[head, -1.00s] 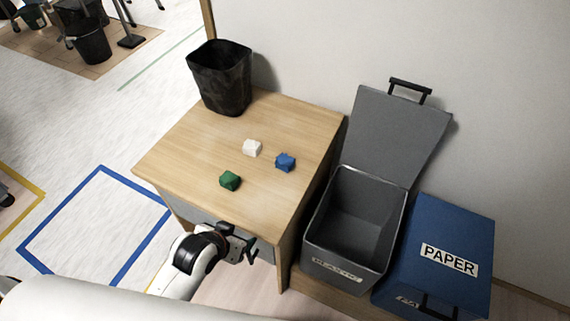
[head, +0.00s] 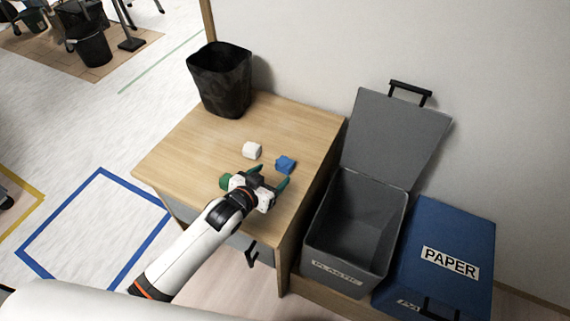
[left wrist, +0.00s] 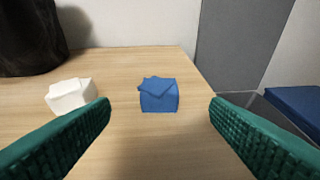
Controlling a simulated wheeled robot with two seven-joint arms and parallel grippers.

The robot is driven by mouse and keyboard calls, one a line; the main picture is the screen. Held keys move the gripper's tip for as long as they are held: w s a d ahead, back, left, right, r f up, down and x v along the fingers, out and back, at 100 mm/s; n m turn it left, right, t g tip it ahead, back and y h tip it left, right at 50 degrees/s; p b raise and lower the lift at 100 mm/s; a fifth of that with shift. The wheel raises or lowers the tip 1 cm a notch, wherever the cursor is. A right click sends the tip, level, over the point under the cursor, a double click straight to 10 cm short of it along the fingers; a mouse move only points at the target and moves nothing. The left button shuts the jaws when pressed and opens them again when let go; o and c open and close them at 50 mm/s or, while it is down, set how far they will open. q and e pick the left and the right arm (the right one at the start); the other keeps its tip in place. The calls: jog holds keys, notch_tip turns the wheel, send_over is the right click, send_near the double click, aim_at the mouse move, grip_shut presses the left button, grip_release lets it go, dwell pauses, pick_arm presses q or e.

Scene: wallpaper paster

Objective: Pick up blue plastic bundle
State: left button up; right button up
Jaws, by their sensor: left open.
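The blue plastic bundle (head: 286,164) is a small crumpled cube on the wooden table, near its right edge. My left gripper (head: 270,174) is over the table, just short of the bundle, with its green fingers spread. In the left wrist view the bundle (left wrist: 158,95) lies ahead, between the two open fingers (left wrist: 160,115) and apart from both. A white bundle (head: 252,150) sits to its left; it also shows in the left wrist view (left wrist: 70,95). My right gripper is not in view.
A black bin (head: 220,82) stands at the table's (head: 190,150) back left corner. Right of the table are an open grey plastic bin (head: 350,225) with its lid raised and a closed blue paper bin (head: 440,235). A wall is behind.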

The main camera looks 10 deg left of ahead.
aim_at(282, 166)
pick_arm(q)
jog(key=shift+x, duration=3.95)
jog(key=shift+c, duration=0.3)
jog(key=c, duration=1)
